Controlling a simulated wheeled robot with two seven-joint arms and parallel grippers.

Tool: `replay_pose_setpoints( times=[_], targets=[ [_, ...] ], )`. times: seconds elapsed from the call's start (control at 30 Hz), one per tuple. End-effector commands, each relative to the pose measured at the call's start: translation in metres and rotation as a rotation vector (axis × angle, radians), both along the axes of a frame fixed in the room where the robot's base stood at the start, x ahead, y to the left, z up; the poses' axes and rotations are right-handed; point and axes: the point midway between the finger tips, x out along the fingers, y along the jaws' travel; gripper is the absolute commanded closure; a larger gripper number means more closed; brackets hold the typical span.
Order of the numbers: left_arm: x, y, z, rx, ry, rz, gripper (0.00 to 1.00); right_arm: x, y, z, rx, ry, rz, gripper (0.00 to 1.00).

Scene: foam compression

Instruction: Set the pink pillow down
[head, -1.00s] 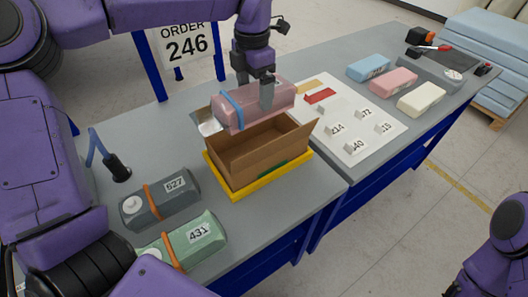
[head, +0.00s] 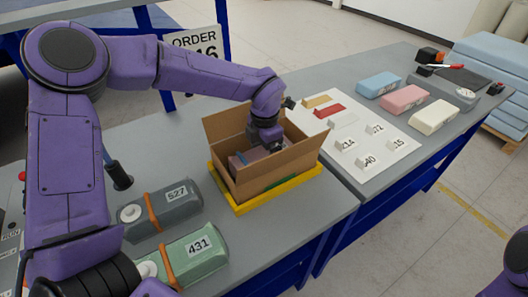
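My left gripper (head: 272,147) reaches into the box from above, at the pillow. Its fingertips are hard to make out, so I cannot tell whether they still grip the pillow. I also cannot tell whether the pillow touches the box floor. My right gripper is not in view; only part of that arm shows at the lower right.
The box stands in a yellow frame (head: 240,208) on the grey table. Grey pillow 527 (head: 180,204) and green pillow 431 (head: 204,256) lie at the near left. A white board with number tags (head: 370,165) is right of the box. Blue, pink and cream blocks (head: 405,99) lie beyond.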

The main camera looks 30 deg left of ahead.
Motion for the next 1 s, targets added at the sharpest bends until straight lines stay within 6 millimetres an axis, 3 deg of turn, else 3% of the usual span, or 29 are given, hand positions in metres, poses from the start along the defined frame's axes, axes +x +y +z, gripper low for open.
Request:
replay_pose_setpoints(
  times=[0.4, 0.43, 0.67, 0.77, 1.0],
  targets=[
    [0.0, 0.0, -0.011, -0.001, -0.002, 0.001, 0.36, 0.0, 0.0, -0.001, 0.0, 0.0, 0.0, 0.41],
    [0.0, 0.0, -0.01, 0.0, -0.002, 0.001, 0.0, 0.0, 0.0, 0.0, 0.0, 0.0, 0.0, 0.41],
    [0.0, 0.0, -0.008, 0.0, -0.002, 0.001, 0.0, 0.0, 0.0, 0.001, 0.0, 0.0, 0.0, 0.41],
    [0.001, 0.0, 0.0, -0.001, -0.003, 0.002, 0.0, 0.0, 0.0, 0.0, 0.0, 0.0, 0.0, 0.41],
    [0.001, 0.001, 0.058, 0.0, -0.007, 0.003, 0.0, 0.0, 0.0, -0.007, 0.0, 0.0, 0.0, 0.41]
  ],
)
